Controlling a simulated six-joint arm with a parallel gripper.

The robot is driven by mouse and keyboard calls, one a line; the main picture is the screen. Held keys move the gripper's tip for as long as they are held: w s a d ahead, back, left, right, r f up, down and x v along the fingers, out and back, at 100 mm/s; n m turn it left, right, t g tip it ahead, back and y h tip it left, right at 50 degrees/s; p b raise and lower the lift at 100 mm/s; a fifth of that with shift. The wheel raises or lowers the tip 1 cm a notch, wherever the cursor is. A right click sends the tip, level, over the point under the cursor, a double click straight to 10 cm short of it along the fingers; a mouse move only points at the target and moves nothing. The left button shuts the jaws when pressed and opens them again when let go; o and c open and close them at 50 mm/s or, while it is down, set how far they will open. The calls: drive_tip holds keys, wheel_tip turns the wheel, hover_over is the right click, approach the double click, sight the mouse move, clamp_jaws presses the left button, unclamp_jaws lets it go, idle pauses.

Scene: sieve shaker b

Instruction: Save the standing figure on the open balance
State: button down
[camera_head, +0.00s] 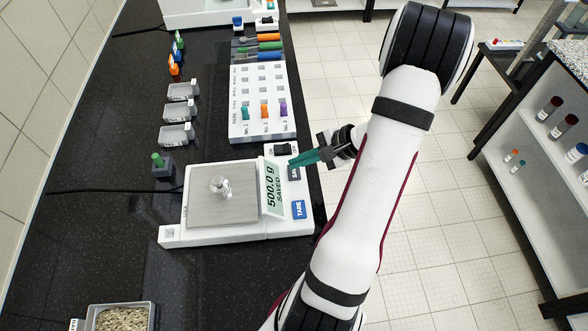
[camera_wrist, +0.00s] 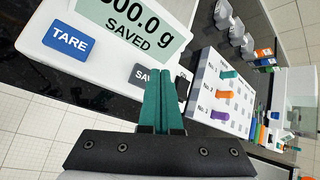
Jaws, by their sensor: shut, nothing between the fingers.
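The open balance (camera_head: 170,235) stands on the black bench with a small shiny weight (camera_head: 221,187) on its square metal pan (camera_head: 240,212). Its display (camera_head: 275,190) reads 500.0 g with SAVED under it, and the display also shows in the wrist view (camera_wrist: 135,25). The blue TARE button (camera_head: 298,209) is at the panel's front end. The dark SAVE button (camera_wrist: 142,75) is partly hidden by my fingers. My gripper (camera_head: 293,163) is shut and empty, its teal fingertips at the SAVE button. I cannot tell whether they touch it.
A white rack (camera_head: 236,131) with teal, orange and purple pieces stands beyond the balance. Grey scoops (camera_head: 177,134) and a dark block with a green knob (camera_head: 162,169) stand to the left. A tray of grains (camera_head: 122,318) is at the front.

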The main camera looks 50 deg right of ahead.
sight(299, 171)
drive_tip(key=shift+r, duration=0.1)
drive_tip(key=shift+r, duration=2.45)
